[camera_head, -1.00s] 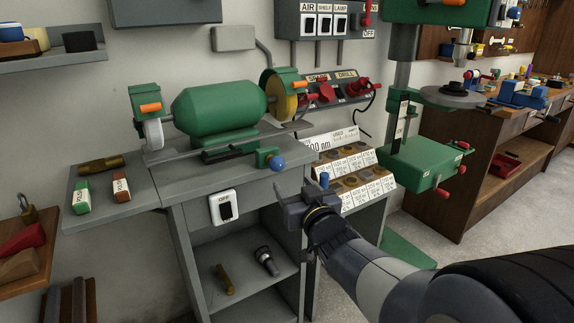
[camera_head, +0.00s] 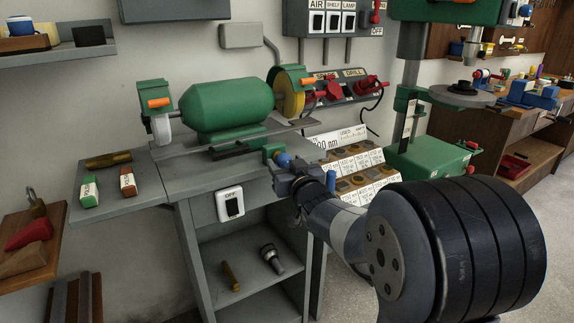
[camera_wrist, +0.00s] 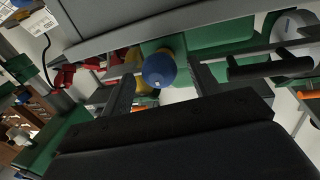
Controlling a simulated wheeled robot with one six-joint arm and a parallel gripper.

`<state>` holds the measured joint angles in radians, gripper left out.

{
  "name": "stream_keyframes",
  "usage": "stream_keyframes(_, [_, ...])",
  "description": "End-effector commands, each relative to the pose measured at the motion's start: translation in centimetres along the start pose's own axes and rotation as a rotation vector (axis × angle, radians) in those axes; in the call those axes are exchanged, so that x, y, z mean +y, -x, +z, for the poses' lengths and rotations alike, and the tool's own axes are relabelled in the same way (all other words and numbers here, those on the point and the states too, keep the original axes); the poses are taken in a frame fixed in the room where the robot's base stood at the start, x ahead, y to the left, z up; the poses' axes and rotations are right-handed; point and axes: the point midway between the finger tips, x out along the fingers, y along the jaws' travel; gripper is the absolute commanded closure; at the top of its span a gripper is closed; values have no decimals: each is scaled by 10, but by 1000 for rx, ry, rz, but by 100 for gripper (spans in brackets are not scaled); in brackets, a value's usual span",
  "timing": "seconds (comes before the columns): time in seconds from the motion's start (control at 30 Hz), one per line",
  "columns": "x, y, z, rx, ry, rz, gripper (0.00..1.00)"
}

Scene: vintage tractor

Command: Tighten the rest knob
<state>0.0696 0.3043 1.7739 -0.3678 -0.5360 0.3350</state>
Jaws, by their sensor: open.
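The rest knob is a blue ball (camera_head: 283,160) on a green clamp (camera_head: 269,152) at the front of the grinder's tool rest. It also shows in the wrist view as a blue ball (camera_wrist: 158,70), in front of the green clamp body. My gripper (camera_head: 281,169) is at the knob in the head view and partly covers it. In the wrist view my gripper (camera_wrist: 162,76) is open, with one finger on each side of the knob. Gaps show between the ball and both fingers. How deep the knob sits between the fingers is hard to tell.
The green bench grinder (camera_head: 228,105) stands behind the knob, with a yellow wheel at right. An OFF switch (camera_head: 230,204) is on the bench front below. A rack of labelled holders (camera_head: 352,175) is close at right, and the green drill press (camera_head: 430,160) stands beyond it.

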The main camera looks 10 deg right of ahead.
Motion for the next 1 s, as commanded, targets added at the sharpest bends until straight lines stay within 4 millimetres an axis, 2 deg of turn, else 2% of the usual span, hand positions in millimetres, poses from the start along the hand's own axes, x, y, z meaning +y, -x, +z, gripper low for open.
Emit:
stream_keyframes(0.07, [0, 0, 0, 0, 0, 0, 44])
stream_keyframes(0.57, [0, 0, 0, 0, 0, 0, 85])
stream_keyframes(1.0, [0, 0, -4, -20, -94, 1, 87])
